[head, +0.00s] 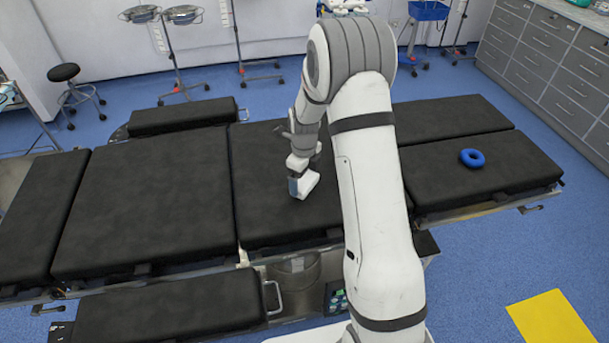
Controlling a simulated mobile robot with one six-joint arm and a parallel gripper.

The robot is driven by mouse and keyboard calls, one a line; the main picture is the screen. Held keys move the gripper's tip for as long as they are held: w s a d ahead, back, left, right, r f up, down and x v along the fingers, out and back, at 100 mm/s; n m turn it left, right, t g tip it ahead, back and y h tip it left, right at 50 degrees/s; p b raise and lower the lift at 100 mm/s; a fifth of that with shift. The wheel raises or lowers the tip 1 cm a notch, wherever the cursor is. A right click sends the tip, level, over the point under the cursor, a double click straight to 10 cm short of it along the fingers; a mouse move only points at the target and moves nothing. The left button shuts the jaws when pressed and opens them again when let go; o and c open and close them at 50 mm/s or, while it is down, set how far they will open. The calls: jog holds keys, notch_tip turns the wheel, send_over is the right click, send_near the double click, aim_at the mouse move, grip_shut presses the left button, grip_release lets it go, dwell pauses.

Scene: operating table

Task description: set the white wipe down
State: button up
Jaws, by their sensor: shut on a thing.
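My gripper (299,192) is low over the black padded operating table (150,195), above its middle section. It is shut on a small white thing (310,183) at its tip, which looks like the white wipe. The wipe is small in this view and hard to part from the white gripper body. I cannot tell whether it touches the pad. My arm hides part of the table to the right of the gripper.
A blue ring (472,158) lies on the right pad. The pad to the left of my gripper is bare. A yellow sheet (550,319) lies on the floor at the lower right. A black stool (64,73) and basin stands are behind the table, with grey drawers (540,45) at the right.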

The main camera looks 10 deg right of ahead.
aim_at(305, 180)
jog(key=shift+s, duration=0.1)
jog(key=o, duration=0.7)
jog(key=shift+f, duration=0.1)
jog(key=s+r+n+b, duration=0.1)
jog(key=s+r+n, duration=0.1)
jog(key=r, duration=0.7)
jog(key=s+r+n+b, duration=0.1)
jog(key=s+r+n, duration=0.2)
jog(key=r, duration=0.5)
jog(key=s+r+n+t, duration=0.1)
jog(key=s+r+n, duration=0.1)
jog(key=s+n, duration=0.9)
jog(key=s+r+n+t, duration=0.2)
jog(key=s+r+n, duration=0.1)
jog(key=s+n, duration=0.8)
jog(key=shift+s+r, duration=0.35)
jog(key=shift+s, duration=0.5)
